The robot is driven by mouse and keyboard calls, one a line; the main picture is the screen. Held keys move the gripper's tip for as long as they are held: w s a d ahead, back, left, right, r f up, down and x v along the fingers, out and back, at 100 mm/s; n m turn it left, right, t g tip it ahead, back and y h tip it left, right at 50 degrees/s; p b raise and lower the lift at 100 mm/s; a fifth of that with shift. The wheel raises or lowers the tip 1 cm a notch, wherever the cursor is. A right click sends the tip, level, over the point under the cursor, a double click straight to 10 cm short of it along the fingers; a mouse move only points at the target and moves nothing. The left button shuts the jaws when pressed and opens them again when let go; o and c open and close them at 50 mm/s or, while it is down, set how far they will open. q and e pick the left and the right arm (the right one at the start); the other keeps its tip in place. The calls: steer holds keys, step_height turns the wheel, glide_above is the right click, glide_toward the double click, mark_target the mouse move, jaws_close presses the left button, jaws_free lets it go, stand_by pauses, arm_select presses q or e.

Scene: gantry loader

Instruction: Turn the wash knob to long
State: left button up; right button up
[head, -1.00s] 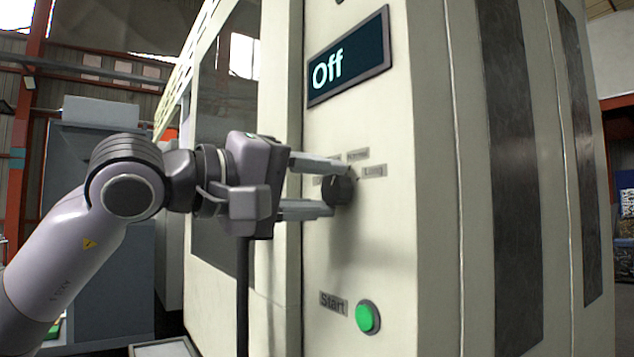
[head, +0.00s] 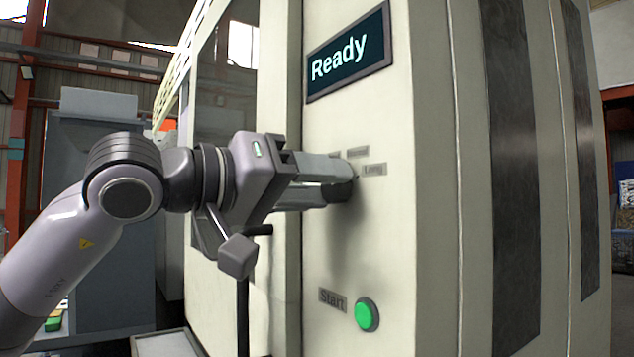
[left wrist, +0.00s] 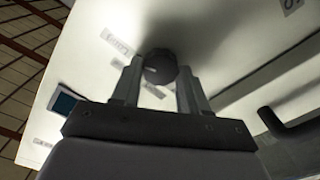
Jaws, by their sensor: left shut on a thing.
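The dark wash knob (head: 340,191) sits on the pale front panel of the machine, mostly hidden behind my gripper in the head view. My left gripper (head: 338,182) is shut on the knob, its fingers on either side of it. In the left wrist view the round knob (left wrist: 160,67) shows between the two fingertips (left wrist: 160,82), with a small light mark on it. The "Long" label (head: 373,169) is just right of the knob. Other labels above it are partly covered. The display (head: 348,54) reads "Ready". My right gripper is not in view.
A green start button (head: 367,315) with a "Start" label (head: 332,300) is lower on the same panel. The panel between knob and button is clear. A dark window (head: 226,95) is left of the panel, and a grey cabinet (head: 98,190) stands behind my arm.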

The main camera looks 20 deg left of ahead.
arm_select(q)
steer(key=shift+f, duration=0.1)
steer(key=o, duration=1.1)
steer(key=shift+c, duration=0.2)
steer(key=shift+s, duration=0.1)
steer(key=b+v, duration=0.1)
steer(key=v, duration=0.6)
